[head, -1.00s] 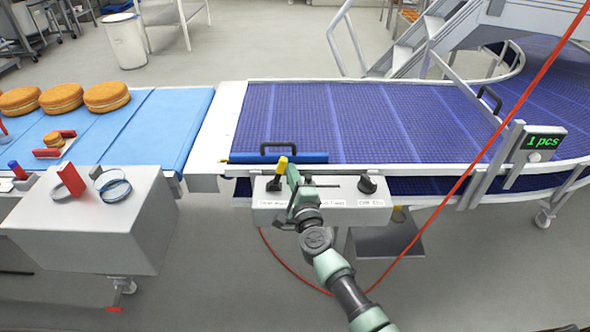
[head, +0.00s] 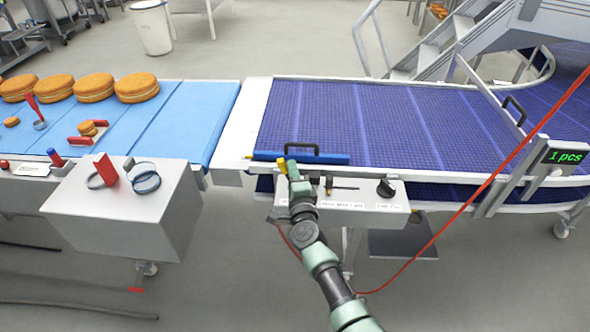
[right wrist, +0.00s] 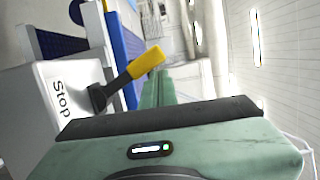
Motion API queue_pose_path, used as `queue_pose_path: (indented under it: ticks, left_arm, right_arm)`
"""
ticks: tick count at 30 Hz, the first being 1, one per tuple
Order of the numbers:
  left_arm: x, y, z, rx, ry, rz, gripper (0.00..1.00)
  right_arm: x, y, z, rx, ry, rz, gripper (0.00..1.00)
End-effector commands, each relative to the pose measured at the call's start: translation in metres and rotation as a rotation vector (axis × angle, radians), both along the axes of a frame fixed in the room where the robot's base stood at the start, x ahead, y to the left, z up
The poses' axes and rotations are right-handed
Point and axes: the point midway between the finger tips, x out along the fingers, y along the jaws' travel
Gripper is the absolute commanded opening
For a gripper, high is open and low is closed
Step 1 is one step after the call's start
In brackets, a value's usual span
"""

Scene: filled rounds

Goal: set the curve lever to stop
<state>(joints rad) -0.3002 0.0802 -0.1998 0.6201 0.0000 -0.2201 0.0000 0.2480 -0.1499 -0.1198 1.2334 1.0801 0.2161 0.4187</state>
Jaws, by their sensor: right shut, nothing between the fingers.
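The lever with a yellow grip (head: 281,166) stands at the left end of the grey control box (head: 361,197) in front of the purple conveyor. It leans to the left in the head view. The right wrist view shows its yellow grip (right wrist: 147,62) and dark stem, with a "Stop" label (right wrist: 62,98) beside the stem's base. My right gripper (head: 291,164) is shut and empty, just right of the grip. Whether it touches the lever I cannot tell. My gripper hides the lever's base in the head view. My left gripper is out of view.
A black knob (head: 386,188) sits on the right of the box. A red cable (head: 455,215) crosses on the right. A blue belt (head: 180,120) carries round cakes at left.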

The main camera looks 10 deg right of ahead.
Motion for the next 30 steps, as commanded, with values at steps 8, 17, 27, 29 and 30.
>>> queue_pose_path:
  ticks: [8, 17, 27, 29, 30]
  left_arm:
    - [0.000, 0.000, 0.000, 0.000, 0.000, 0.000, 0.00]
    - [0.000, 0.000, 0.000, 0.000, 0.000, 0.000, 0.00]
    - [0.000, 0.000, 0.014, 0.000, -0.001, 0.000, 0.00]
    - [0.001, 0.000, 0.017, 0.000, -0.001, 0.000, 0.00]
    - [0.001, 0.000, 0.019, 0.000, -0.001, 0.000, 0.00]
  right_arm:
    - [0.001, 0.005, 0.001, 0.001, 0.000, 0.008, 0.00]
    - [0.001, 0.007, 0.001, 0.002, 0.000, 0.011, 0.00]
    - [-0.030, 0.007, 0.001, 0.004, 0.004, 0.010, 0.00]
    - [-0.041, 0.006, 0.000, 0.002, 0.005, 0.008, 0.00]
    - [-0.048, 0.005, 0.001, 0.002, 0.003, 0.006, 0.00]
